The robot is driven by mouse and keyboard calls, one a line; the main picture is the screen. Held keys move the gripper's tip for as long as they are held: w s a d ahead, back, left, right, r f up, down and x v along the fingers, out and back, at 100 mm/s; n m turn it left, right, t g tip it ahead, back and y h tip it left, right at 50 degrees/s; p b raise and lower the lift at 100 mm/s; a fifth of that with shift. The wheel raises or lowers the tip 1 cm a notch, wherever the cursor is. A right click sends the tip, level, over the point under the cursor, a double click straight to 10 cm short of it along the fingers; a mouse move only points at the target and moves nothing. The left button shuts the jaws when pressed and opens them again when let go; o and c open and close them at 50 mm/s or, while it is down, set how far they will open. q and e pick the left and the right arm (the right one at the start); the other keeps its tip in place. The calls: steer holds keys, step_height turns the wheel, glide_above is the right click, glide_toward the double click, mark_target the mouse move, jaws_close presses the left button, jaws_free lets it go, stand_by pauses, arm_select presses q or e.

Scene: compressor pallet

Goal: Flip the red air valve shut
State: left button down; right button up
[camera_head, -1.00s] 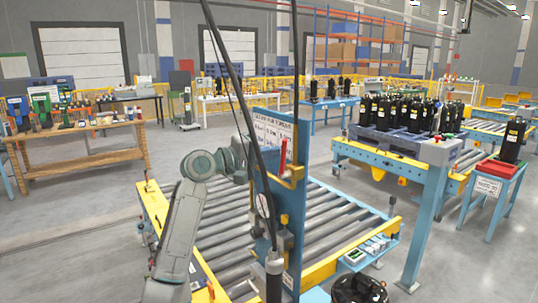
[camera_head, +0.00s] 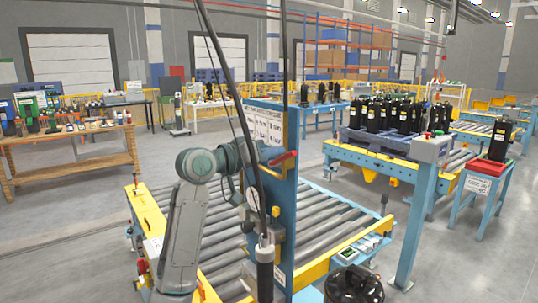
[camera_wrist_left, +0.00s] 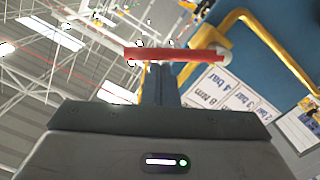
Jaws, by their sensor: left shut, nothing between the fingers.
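The red air valve handle (camera_head: 284,159) is on the upper part of the blue post (camera_head: 282,200). It lies close to level, its right end slightly higher. My left gripper (camera_head: 268,155) is shut and empty, right at the handle. In the left wrist view the red handle (camera_wrist_left: 180,54) runs across just beyond the tips of my shut left gripper (camera_wrist_left: 162,75). I cannot tell whether they touch. A yellow pipe (camera_wrist_left: 265,35) bends beside it. My right gripper is not in view.
A roller conveyor (camera_head: 325,220) lies around the post. A dark hanging tool (camera_head: 265,270) on a cable is in front of the post. A pressure gauge (camera_head: 252,198) sits on the post's left side. White pressure labels (camera_head: 264,124) are near the handle.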

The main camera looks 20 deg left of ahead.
arm_select(q)
steer(key=m, duration=0.1)
steer(key=d+f+m+b, duration=0.1)
steer(key=shift+s+f+m+b, duration=0.3)
steer(key=shift+s, duration=0.05)
steer(key=shift+s+d+f+m+b, duration=0.15)
steer(key=shift+f+m+b, duration=0.2)
steer(key=shift+m, duration=0.15)
steer(key=shift+s+d+f+m+b, duration=0.1)
steer(key=shift+f+m+b, duration=0.2)
steer(key=shift+m, duration=0.2)
steer(key=shift+f, duration=0.2)
